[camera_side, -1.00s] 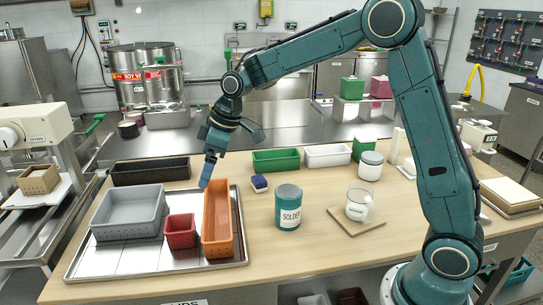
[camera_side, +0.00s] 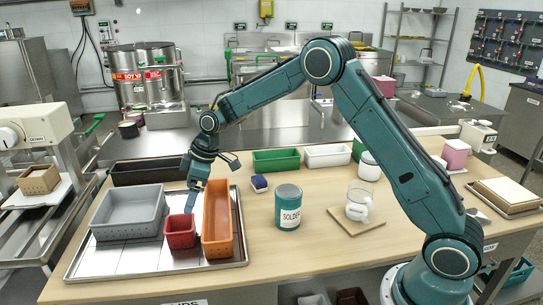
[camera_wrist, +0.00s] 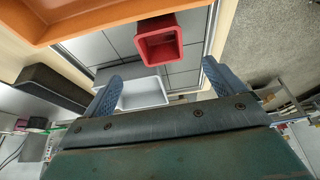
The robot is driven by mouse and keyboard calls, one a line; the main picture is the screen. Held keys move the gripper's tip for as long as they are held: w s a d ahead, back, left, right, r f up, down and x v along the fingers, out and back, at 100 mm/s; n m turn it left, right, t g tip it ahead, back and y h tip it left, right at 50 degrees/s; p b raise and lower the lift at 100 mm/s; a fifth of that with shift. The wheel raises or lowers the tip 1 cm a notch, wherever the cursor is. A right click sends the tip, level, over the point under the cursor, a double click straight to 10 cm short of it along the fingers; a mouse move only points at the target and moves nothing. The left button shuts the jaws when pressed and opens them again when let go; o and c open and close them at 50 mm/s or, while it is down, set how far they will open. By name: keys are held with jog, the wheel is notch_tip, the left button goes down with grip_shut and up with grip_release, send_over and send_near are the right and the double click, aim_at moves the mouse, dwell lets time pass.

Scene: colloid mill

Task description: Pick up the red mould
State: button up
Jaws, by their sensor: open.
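The red mould (camera_side: 180,232) is a small open box standing upright on the metal tray (camera_side: 120,262), between the grey mould (camera_side: 128,212) and the orange mould (camera_side: 218,222). In the wrist view the red mould (camera_wrist: 161,42) shows its open top beyond the fingertips, roughly centred between them. My gripper (camera_side: 193,203) points down, with a blue fingertip close above the red mould's back edge in the side view. Its two blue fingers are spread in the wrist view (camera_wrist: 162,72), with nothing between them. I cannot tell the exact height gap.
The orange mould's wall stands close on the right of the red one. A black mould (camera_side: 150,171) lies behind the tray. The tray's front is clear.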

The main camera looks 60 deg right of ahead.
send_near(180, 224)
jog(key=shift+s+a+f, duration=0.35)
jog(key=shift+a+f, duration=0.15)
jog(key=shift+a, duration=0.3)
jog(key=shift+s+a+f, duration=0.4)
jog(key=shift+a+f, duration=0.15)
jog(key=shift+a, duration=0.25)
jog(key=shift+x, duration=2.55)
jog(key=c, duration=1.1)
jog(key=shift+r, duration=0.15)
notch_tip(180, 224, up, 20)
jog(key=shift+f, duration=0.1)
